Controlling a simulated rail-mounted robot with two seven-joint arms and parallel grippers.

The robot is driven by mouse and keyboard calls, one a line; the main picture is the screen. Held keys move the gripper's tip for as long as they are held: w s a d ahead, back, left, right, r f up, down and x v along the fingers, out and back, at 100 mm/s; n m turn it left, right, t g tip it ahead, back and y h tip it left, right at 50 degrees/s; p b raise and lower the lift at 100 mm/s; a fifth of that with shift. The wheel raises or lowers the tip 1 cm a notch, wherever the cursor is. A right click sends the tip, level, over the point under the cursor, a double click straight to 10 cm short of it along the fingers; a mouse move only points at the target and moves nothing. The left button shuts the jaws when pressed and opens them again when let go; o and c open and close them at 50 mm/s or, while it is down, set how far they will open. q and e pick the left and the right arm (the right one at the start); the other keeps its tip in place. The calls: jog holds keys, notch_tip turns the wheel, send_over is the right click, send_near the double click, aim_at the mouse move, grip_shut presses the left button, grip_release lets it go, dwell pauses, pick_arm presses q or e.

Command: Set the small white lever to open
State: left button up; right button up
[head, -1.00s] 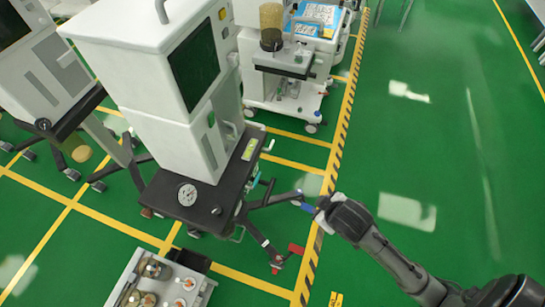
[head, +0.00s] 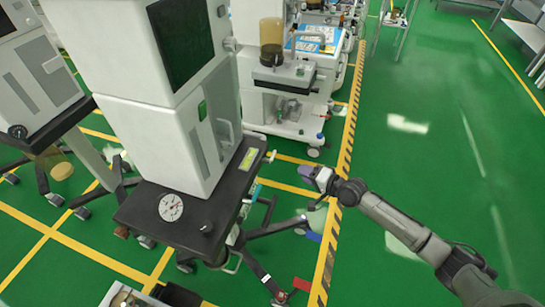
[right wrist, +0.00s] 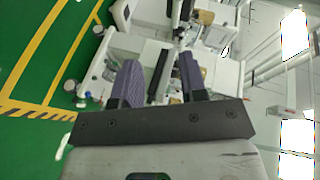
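A small white lever-like piece (head: 271,156) sticks out from the right edge of the black cart top (head: 225,208) in the head view. It is small, and I cannot tell its setting. My right gripper (head: 312,173) is to the right of this piece, apart from it, over the floor in the picture. In the right wrist view its two purple-padded fingers (right wrist: 160,82) stand apart with a gap between them, and nothing is gripped. I cannot make out the lever in the right wrist view. My left gripper is not in view.
A tall white cabinet with a dark screen (head: 182,42) stands on the black cart top, beside a round gauge (head: 171,207). Another white cart (head: 290,122) stands behind. Cart legs with casters spread below. The green floor (head: 425,165) on the right is clear.

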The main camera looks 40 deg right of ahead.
jog(key=w+a+m+b, duration=0.1)
jog(key=w+b, duration=0.1)
jog(key=w, duration=0.5)
jog(key=w+a+f+m+t+b, duration=0.1)
jog(key=w+b, duration=0.2)
jog(key=w, duration=0.3)
jog(key=shift+w+m, duration=0.3)
jog(key=shift+w, duration=0.05)
grip_shut()
